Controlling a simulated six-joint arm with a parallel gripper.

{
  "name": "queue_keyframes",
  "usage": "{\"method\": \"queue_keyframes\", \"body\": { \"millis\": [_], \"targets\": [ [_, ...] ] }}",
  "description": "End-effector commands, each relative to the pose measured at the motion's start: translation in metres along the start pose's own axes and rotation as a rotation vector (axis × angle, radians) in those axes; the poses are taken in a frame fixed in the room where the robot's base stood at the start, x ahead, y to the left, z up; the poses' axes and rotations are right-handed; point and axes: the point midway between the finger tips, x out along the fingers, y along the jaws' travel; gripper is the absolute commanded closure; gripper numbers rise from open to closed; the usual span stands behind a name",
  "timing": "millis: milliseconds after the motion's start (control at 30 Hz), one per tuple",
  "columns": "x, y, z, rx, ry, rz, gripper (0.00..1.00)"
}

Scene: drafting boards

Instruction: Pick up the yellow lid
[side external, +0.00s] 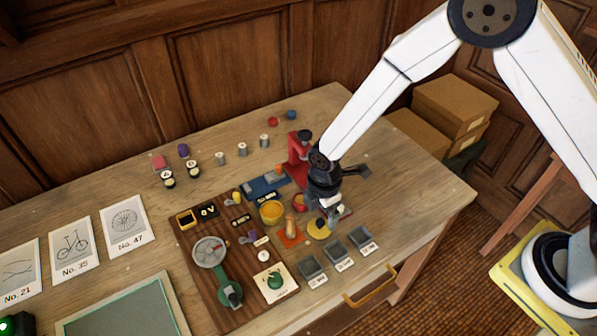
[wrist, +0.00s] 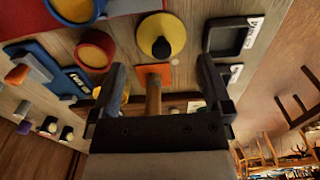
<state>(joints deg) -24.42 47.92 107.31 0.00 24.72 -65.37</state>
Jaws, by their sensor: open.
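The yellow lid (wrist: 147,31) is a round yellow disc with a black knob on its top. It lies flat on the wooden table. In the side external view, the lid (side external: 317,232) shows just below and beside my gripper (side external: 331,218), which partly covers it. In the wrist view, my gripper (wrist: 160,66) is open, with its two dark fingers spread wide and nothing between them touching either one. The lid appears beyond the fingertips, roughly centred between them and apart from them.
A wooden peg (side external: 290,227) stands at an orange square (side external: 291,241) beside the lid. A yellow pot (side external: 272,212) and a red pot (side external: 299,201) stand close by. Grey trays (side external: 342,257) line the table's front. A red stand (side external: 298,150) rises behind my gripper.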

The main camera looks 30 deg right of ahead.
Motion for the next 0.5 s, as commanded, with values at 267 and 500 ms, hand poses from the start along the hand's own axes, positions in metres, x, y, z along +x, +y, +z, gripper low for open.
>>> {"method": "queue_keyframes", "body": {
  "millis": [267,500],
  "targets": [
    [0.029,-0.002,-0.002,0.001,-0.002,-0.003,0.0],
    [0.043,-0.001,-0.002,0.001,-0.002,0.001,0.0]
  ]
}}
